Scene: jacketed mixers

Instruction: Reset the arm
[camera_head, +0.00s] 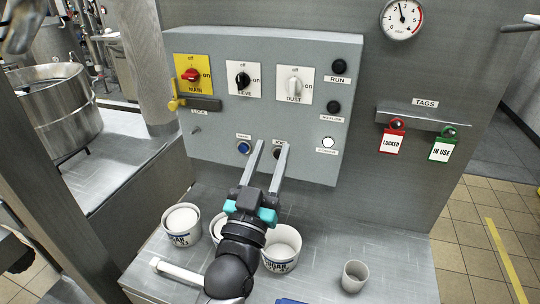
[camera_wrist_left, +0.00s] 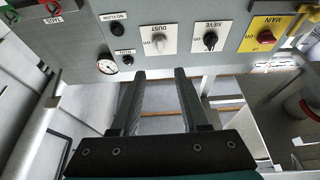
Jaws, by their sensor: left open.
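My left gripper (camera_head: 270,146) is open and empty in front of the lower part of the grey control panel (camera_head: 220,130). Its two fingers point up at the panel, one on each side of a partly hidden button and label. It also shows open in the left wrist view (camera_wrist_left: 160,74), with the panel upside down beyond it. I cannot tell whether the fingertips touch the panel.
White labelled tubs (camera_head: 181,238) stand on the steel bench around my left arm, some partly hidden by it. A small grey cup (camera_head: 354,276) stands to the right. Red (camera_head: 393,142) and green (camera_head: 443,150) tags hang on the wall rail. A steel vessel (camera_head: 60,105) is at left.

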